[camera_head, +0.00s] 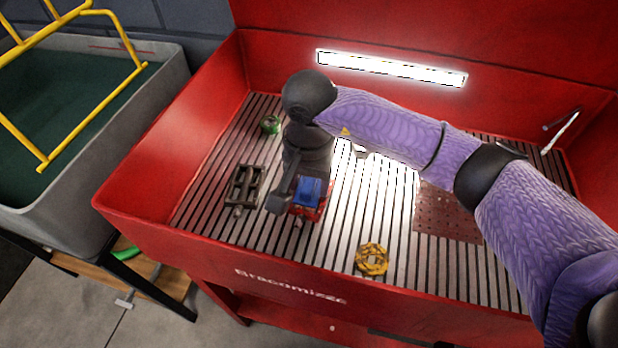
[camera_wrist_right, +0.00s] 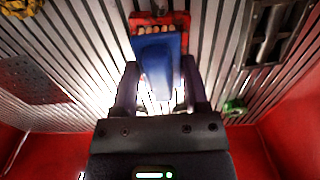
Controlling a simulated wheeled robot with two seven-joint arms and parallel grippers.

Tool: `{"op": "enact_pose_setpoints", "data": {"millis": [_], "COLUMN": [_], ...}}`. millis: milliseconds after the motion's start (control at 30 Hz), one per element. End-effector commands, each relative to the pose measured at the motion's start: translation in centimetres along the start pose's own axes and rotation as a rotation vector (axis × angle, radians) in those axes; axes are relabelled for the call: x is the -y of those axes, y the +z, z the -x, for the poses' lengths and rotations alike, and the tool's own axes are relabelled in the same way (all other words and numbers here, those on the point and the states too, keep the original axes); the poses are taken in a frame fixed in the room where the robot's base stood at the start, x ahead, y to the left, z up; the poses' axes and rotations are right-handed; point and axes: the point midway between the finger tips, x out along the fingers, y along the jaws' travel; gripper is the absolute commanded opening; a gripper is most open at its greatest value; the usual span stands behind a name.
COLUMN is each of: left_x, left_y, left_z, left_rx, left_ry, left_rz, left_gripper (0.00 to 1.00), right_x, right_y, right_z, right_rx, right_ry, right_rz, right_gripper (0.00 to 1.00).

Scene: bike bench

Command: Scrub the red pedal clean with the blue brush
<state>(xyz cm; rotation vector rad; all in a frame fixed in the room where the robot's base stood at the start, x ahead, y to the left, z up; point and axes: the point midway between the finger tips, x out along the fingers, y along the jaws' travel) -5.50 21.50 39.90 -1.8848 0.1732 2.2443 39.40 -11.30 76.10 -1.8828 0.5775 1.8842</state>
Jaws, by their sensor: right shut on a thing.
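The blue brush (camera_head: 309,189) is held in my right gripper (camera_wrist_right: 160,82), with a finger on each side of it in the right wrist view. The red pedal (camera_head: 323,207) lies on the slatted floor of the red bench, directly under the brush. The brush looks to be on or just above the pedal; the contact is hidden. My left gripper is not in view.
A dark pedal (camera_head: 243,186) lies left of the red one. A green part (camera_head: 270,124) sits behind it. A yellow ring-shaped part (camera_head: 372,260) lies near the front, and a perforated brown plate (camera_head: 447,213) is at right. Red walls surround the slatted floor.

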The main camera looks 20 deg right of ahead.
Motion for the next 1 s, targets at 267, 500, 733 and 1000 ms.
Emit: {"op": "enact_pose_setpoints", "data": {"millis": [267,500,733,1000], "left_x": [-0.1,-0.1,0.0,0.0], "left_y": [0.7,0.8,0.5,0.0], "left_z": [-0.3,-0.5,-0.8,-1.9], "left_rx": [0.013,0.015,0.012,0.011], "left_ry": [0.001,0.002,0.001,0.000], "left_rz": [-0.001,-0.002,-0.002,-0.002], "left_gripper": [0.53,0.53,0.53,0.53], "right_x": [0.0,0.0,0.0,0.0], "right_y": [0.0,0.0,-0.3,-2.0], "right_z": [-0.4,-0.7,-0.8,-0.9], "right_rx": [0.000,0.000,0.000,0.000], "right_ry": [0.000,0.000,0.001,0.000], "right_rz": [0.000,0.000,-0.001,-0.001], "right_gripper": [0.00,0.00,0.00,0.00]}}
